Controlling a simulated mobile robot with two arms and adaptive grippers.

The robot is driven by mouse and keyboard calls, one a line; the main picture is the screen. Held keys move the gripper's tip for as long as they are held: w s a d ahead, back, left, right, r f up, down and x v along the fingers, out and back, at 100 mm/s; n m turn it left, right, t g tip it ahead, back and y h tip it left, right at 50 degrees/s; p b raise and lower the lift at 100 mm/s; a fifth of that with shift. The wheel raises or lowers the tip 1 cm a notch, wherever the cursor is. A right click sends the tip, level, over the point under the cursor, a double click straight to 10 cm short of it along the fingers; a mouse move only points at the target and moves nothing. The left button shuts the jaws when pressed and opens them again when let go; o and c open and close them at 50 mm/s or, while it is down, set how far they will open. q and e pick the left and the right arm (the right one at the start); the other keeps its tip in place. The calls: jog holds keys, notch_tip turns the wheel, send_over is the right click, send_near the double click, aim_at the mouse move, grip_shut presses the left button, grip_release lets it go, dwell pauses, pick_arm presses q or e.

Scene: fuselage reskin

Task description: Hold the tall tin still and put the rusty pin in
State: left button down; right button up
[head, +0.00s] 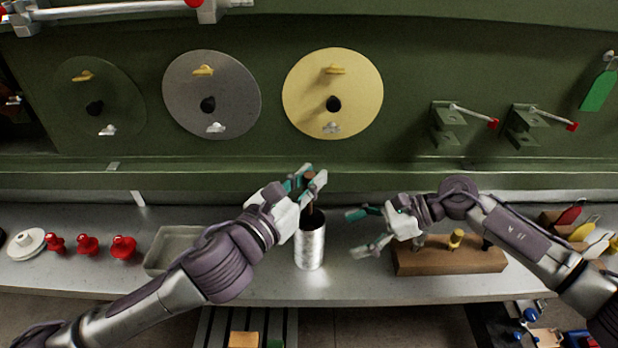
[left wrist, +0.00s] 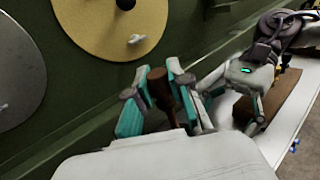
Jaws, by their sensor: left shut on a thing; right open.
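The tall tin (head: 310,250) stands upright on the grey bench in the head view, a shiny metal cylinder. My left gripper (head: 309,182) is shut on the rusty pin (head: 311,208) above the tin's mouth. The brown pin (left wrist: 160,88) also shows between the fingers of the left gripper (left wrist: 158,105) in the left wrist view. It points down toward the tin; whether its lower end is inside the rim I cannot tell. My right gripper (head: 357,232) is open and empty, to the right of the tin and apart from it. The tin is hidden in the left wrist view.
A wooden block (head: 450,260) with several pegs stands right of the tin, behind and below my right wrist. A grey tray (head: 172,248) and red knobs (head: 122,247) lie to the left. The green panel with round discs (head: 333,93) rises behind the bench.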

aim_at(314, 247)
jog(key=x, duration=0.9)
jog(key=shift+a+f, duration=0.1)
jog(key=shift+a, duration=0.2)
jog(key=shift+c, duration=0.2)
jog(key=c, duration=0.7)
